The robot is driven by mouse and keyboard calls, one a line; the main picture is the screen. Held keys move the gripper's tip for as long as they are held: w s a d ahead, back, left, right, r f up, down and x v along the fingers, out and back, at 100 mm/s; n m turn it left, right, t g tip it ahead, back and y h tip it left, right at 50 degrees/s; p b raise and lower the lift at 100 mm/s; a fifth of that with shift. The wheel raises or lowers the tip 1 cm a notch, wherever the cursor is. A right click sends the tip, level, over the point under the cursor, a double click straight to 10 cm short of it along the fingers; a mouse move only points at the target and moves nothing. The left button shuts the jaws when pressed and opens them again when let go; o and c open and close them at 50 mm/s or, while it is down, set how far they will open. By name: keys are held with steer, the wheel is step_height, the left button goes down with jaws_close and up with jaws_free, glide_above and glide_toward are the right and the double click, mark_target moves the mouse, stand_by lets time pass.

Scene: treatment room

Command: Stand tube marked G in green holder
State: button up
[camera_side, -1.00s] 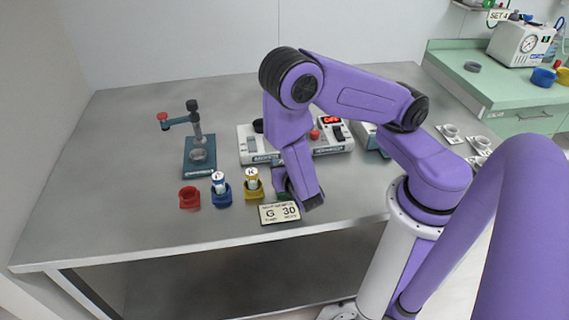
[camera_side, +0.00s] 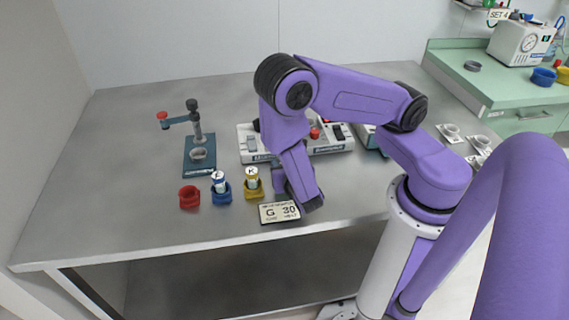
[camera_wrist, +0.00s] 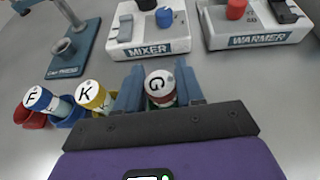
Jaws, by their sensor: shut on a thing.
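The tube marked G (camera_wrist: 160,83) has a white cap and a dark red band, and stands between my gripper's blue fingers in the wrist view. My gripper (camera_wrist: 159,94) is shut on it. In the side view my gripper (camera_side: 285,188) is low over the table, just behind the sign, and hides the tube. The green holder is mostly hidden; only a dark green sliver shows by the tube in the wrist view. I cannot tell whether the tube is seated in it.
To the left stand the yellow holder (camera_side: 253,193) with tube K (camera_side: 252,175), the blue holder (camera_side: 221,198) with tube F (camera_side: 218,178), and an empty red holder (camera_side: 189,197). A G 30 sign (camera_side: 279,212) is in front. The mixer (camera_side: 262,157) and cap press (camera_side: 198,165) stand behind.

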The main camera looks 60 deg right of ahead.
steer(key=shift+f, duration=0.2)
steer(key=o, duration=0.8)
steer(key=shift+o, duration=0.2)
steer(key=shift+a, duration=0.1)
steer(key=v, duration=1.1)
steer(key=shift+r, duration=0.1)
steer(key=s+d+r+m+g+y, duration=0.2)
steer(key=s+r+m+g+y, duration=0.7)
steer(key=r+m, duration=0.4)
steer(key=shift+s+r+m+g, duration=0.2)
steer(key=shift+s+m+g, duration=0.35)
steer(key=shift+m, duration=0.55)
